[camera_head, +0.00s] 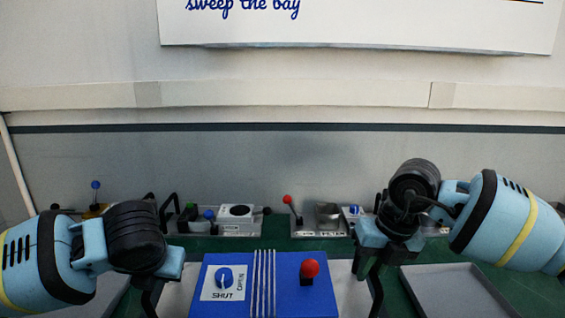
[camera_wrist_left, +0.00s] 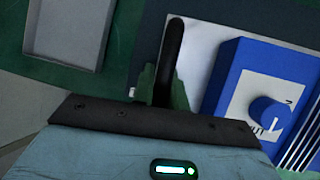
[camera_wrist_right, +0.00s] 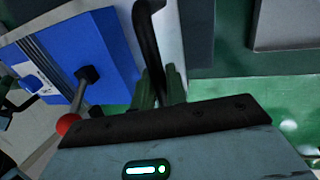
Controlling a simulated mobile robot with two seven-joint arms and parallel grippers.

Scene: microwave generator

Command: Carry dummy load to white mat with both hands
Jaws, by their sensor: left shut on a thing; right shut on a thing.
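The dummy load, which I take to be the blue ribbed box (camera_head: 262,300), is at the bottom middle of the head view. It has a SHUT/OPEN knob and a red-balled lever. A black handle stands at each side. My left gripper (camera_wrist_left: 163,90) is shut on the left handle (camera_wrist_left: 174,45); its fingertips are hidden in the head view. My right gripper (camera_head: 376,266) is shut on the right handle (camera_wrist_right: 146,35). A white surface (camera_head: 349,290) shows around the box; I cannot tell whether it is the white mat or the load's base.
Grey trays flank the work area, one at the right (camera_head: 455,290) and one at the left (camera_wrist_left: 68,32). A row of devices with levers and knobs (camera_head: 236,215) stands along the back wall. A strip of green bench top is clear between them and the box.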

